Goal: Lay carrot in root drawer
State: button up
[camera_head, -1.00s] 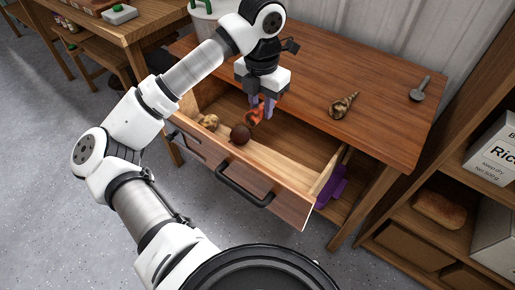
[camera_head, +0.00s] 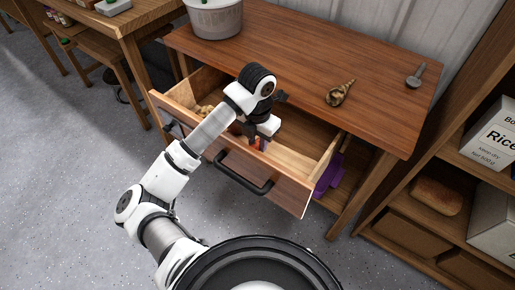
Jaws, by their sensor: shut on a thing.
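The root drawer (camera_head: 290,192) is pulled open below the tabletop, with its black handle at the front. My gripper (camera_head: 261,146) is down inside the drawer, close behind its front panel. It is shut on the carrot (camera_head: 264,142), of which only a small orange bit shows between the fingers. I cannot tell whether the carrot touches the drawer floor. A knobbly tan root (camera_head: 205,110) lies in the left part of the drawer. My arm hides the part of the drawer beside it.
On the tabletop (camera_head: 290,60) are a brown knobbly root (camera_head: 340,93), a metal scoop (camera_head: 415,76) and a grey bucket (camera_head: 215,18). A purple thing (camera_head: 329,175) is under the table by the drawer's right end. A shelf with a rice box (camera_head: 492,135) stands at right.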

aim_at(258, 142)
jog(key=shift+f, duration=2.05)
jog(key=shift+f, duration=0.1)
jog(key=shift+f+b, duration=0.15)
jog(key=shift+b, duration=0.15)
jog(key=o, duration=1.1)
jog(key=shift+c, duration=0.2)
notch_tip(258, 142, up, 12)
jog(key=shift+f, duration=0.2)
jog(key=shift+r, duration=0.45)
